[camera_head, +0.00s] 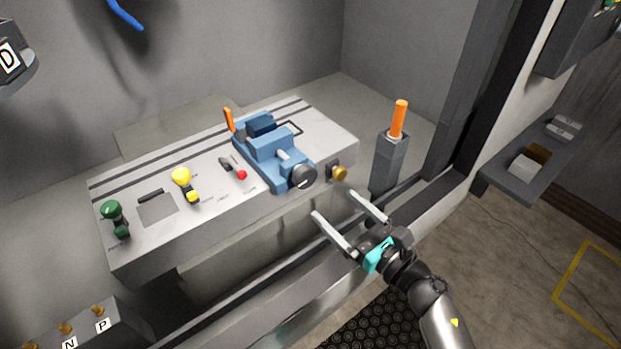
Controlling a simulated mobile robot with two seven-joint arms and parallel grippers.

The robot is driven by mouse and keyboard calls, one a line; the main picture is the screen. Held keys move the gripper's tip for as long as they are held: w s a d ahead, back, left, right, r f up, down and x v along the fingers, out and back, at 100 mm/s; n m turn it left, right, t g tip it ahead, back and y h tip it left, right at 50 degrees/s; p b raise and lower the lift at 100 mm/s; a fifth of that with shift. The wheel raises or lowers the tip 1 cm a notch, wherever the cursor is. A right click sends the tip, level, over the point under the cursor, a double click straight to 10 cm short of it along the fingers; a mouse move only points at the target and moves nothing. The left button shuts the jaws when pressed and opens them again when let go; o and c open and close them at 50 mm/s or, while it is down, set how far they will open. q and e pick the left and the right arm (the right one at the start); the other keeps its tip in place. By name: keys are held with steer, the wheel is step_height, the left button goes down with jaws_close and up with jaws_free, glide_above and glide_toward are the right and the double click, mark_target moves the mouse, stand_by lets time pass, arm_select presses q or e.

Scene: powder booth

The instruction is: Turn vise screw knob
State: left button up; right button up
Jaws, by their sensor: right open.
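A blue vise (268,150) is mounted on the grey bench panel (220,208). Its dark round screw knob (304,175) faces the front right edge of the panel. My right gripper (333,204) is open and empty, in front of the bench edge, below and to the right of the screw knob. Its two fingers point up and left toward the panel and appear apart from the knob. A small brass knob (339,173) sits on the panel's front face, just right of the screw knob. My left gripper does not show.
A grey post with an orange handle (398,120) stands right of the bench. The panel also carries a green knob (113,215), a yellow knob (182,177) and a red-tipped lever (236,170). A metal booth sill (290,285) runs along the front. A shelf (520,185) is at right.

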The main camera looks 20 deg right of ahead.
mark_target(308, 181)
steer(key=p+x, duration=0.1)
steer(key=x, duration=0.8)
steer(key=shift+w+a+f, duration=0.1)
steer(key=shift+w, duration=0.15)
steer(key=c, duration=1.4)
steer(key=shift+m, duration=0.4)
